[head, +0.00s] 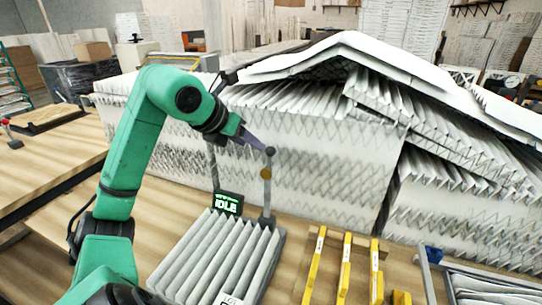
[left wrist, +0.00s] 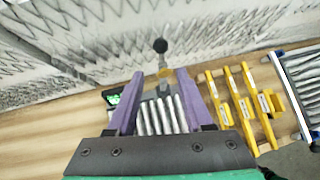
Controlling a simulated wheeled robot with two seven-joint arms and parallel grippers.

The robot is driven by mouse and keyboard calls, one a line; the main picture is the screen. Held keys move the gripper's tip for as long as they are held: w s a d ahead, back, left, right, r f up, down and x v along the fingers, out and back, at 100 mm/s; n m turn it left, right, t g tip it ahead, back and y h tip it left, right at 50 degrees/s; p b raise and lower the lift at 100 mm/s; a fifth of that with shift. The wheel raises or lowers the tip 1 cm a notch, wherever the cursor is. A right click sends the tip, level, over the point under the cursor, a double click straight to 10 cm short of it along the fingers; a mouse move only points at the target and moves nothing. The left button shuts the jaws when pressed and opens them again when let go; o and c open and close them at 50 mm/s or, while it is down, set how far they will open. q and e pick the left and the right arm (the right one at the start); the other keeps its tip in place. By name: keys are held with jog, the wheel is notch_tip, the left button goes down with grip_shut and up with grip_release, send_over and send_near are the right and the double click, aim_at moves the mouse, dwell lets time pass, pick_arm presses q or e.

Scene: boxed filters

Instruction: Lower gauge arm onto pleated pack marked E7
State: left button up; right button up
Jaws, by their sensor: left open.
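The gauge arm (head: 266,190) stands upright behind the pleated pack, with a dark round knob (head: 270,151) on top and a brass-coloured collar (head: 266,174). The grey pleated pack (head: 215,255) lies on the bench below it; its white label (head: 230,299) is cut off and I cannot read it. In the left wrist view the knob (left wrist: 160,46) shows just beyond the spread fingertips (left wrist: 164,78). My right gripper is out of view.
Several yellow bars (head: 345,268) lie right of the pack. A metal-framed tray (head: 490,285) with another pleated piece is at the lower right. Large white pleated stacks (head: 310,150) rise close behind the gauge arm. Bare wooden bench (head: 60,160) shows at left.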

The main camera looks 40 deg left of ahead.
aim_at(269, 156)
pick_arm(q)
jog(key=p+x, duration=0.4)
jog(key=x, duration=0.8)
jog(key=shift+d+p, duration=0.1)
jog(key=shift+p, duration=0.25)
jog(key=shift+w+f, duration=0.1)
jog(key=shift+f, duration=0.1)
grip_shut()
